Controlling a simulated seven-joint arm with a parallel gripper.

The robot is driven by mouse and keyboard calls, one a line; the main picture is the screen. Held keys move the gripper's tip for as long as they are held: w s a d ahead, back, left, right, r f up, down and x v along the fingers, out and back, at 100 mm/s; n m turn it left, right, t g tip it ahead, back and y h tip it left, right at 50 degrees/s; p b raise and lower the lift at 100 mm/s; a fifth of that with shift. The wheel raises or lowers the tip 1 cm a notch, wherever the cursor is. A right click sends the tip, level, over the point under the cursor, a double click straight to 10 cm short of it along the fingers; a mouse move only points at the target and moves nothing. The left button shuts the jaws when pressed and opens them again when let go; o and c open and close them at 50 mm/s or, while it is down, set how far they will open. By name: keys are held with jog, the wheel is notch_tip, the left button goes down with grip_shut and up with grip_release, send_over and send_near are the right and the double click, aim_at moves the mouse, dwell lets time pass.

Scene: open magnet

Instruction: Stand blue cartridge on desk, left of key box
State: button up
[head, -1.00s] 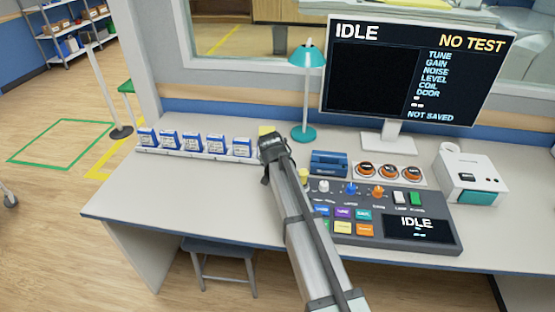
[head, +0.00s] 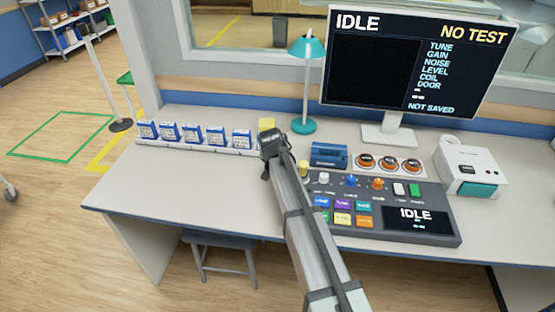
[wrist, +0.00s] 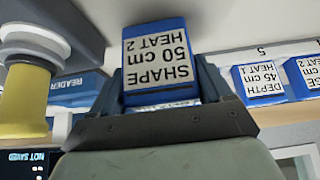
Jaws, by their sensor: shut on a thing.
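The blue cartridge (wrist: 155,60), with a white label reading SHAPE 50 cm HEAT 2, is between the fingers of my gripper (wrist: 160,98) in the wrist view. The label appears upside down there. My gripper is shut on it. In the head view my gripper (head: 270,142) is over the desk (head: 190,185), just right of the cartridge row, and the arm hides the held cartridge. I cannot tell whether its base touches the desk. I cannot tell which thing is the key box; a small yellow block (head: 266,123) shows just behind my gripper.
Several blue cartridges (head: 192,134) stand in a white rail (head: 188,146) on the left. A teal lamp (head: 305,126) stands behind. The front-left desk is clear.

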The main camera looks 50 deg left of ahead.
jog(key=shift+f, duration=0.35)
jog(key=o, duration=1)
jog(key=v, duration=1.4)
